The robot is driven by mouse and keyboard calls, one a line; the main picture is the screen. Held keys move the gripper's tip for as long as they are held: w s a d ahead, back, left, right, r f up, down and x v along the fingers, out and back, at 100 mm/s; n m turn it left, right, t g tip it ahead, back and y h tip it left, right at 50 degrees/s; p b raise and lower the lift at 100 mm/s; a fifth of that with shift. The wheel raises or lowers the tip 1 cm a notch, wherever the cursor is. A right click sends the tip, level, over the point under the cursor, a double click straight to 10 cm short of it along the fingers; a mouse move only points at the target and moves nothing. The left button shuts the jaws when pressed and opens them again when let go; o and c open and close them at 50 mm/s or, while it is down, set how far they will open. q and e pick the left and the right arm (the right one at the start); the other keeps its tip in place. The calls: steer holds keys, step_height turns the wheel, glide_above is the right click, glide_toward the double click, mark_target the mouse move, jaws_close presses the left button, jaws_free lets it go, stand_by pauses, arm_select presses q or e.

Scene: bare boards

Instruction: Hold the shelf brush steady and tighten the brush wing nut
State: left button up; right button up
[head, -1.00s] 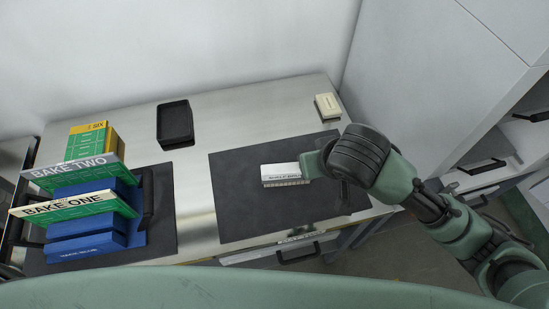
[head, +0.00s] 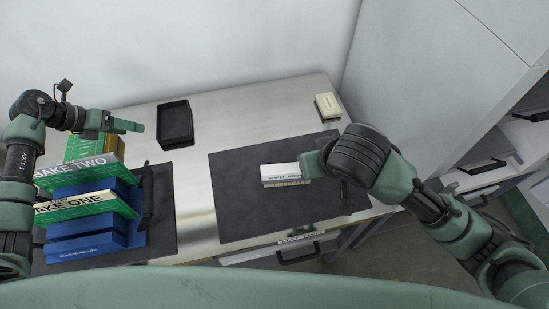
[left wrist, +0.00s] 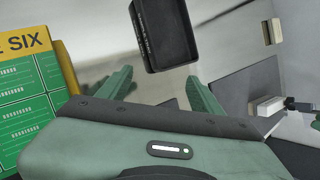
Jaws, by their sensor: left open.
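The white shelf brush (head: 285,174), with a ridged front edge, is over the dark mat (head: 240,205) at the right of the table. It also shows small in the left wrist view (left wrist: 264,106). My right gripper (head: 312,165) is at the brush's right end, with green finger parts overlapping it; the gap between its fingers is hidden. I cannot make out the wing nut. My left gripper (head: 137,127) is open and empty above the back of the blue rack, left of the black tray. Its two green fingers (left wrist: 160,76) stand apart in the left wrist view.
The black tray (head: 175,124) is at the back of the table, beyond my left fingers in the wrist view. A blue rack (head: 90,225) with BAKE boards (head: 80,172) stands at left, close below my left arm. A cream block (head: 327,106) is back right. The steel between the mats is bare.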

arm_select(q)
steer(key=w+d+r+m+g+h, duration=0.2)
steer(key=d+m+h, duration=0.15)
steer(key=d, duration=1.25)
steer(key=m+g+y, duration=0.3)
steer(key=m+y, duration=0.1)
steer(key=m, duration=0.7)
glide_toward(285, 173)
steer(key=f, duration=0.1)
steer(key=w+f, duration=0.2)
steer(key=f, duration=0.1)
steer(key=shift+d+f, duration=0.15)
steer(key=shift+d, duration=0.25)
steer(key=shift+s+d+f+m, duration=0.3)
steer(key=shift+f+m, duration=0.15)
steer(key=shift+f, duration=0.05)
steer(key=x, duration=0.7)
steer(key=shift+w+f, duration=0.15)
steer(key=shift+f, duration=0.1)
jaws_close()
steer(key=shift+c, duration=0.8)
jaws_free()
